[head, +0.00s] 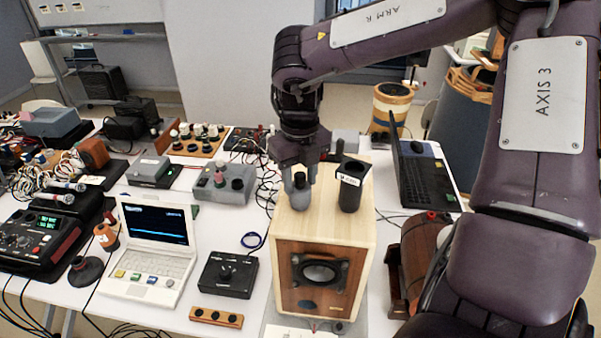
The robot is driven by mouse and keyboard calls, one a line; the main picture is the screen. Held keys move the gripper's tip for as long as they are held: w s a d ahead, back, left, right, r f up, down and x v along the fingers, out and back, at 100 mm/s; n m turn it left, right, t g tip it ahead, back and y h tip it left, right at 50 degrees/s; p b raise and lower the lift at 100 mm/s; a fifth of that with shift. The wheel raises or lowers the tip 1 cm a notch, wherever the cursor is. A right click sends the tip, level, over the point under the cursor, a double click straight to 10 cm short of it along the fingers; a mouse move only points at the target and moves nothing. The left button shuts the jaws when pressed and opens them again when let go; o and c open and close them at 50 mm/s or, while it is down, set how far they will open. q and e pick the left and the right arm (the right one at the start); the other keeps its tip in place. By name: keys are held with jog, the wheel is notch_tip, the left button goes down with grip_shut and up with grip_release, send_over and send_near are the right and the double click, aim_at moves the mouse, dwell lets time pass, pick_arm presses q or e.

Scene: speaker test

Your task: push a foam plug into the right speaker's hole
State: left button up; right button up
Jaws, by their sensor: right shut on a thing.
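A light wood speaker box (345,232) stands on the white table at the centre, its dark front panel with a round black cone (318,271) facing me. I cannot tell whether it is the right speaker; no second one like it shows. My right gripper (299,178) points down over the left part of the box top, shut on a dark grey plug (299,196). The plug is upright at the box top; whether it touches or sits in a hole is hidden. A black cup with a white label (350,190) stands on the box just right of the gripper. My left gripper is out of view.
A white laptop (155,245) and a black control box (227,275) are left of the speaker. A grey box with knobs (222,184) is behind left. A black laptop (425,178) and a brown barrel (424,245) are to the right. Cables clutter the table.

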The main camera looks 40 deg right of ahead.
jog(key=shift+r+p, duration=1.95)
jog(key=shift+r, duration=0.6)
